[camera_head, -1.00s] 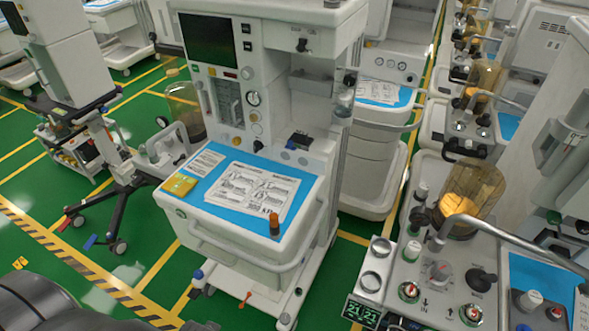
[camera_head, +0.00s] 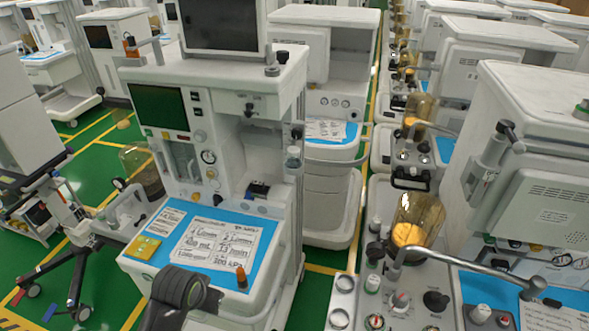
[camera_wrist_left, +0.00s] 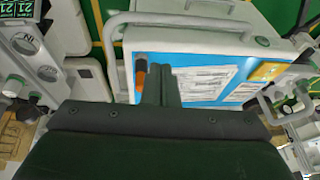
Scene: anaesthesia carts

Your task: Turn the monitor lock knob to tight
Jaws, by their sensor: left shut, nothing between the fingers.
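The monitor (camera_head: 220,25) stands on top of the middle anaesthesia cart (camera_head: 215,75), its upper edge cut off by the frame. A small dark knob (camera_head: 282,57) sits on the cart top just right of the monitor; it looks like the lock knob, but its setting is too small to read. My dark arm shows at the bottom of the head view. My right gripper is not in view.
Another cart with a curved metal tube (camera_head: 470,262) stands close on the right. Green floor shows at left.

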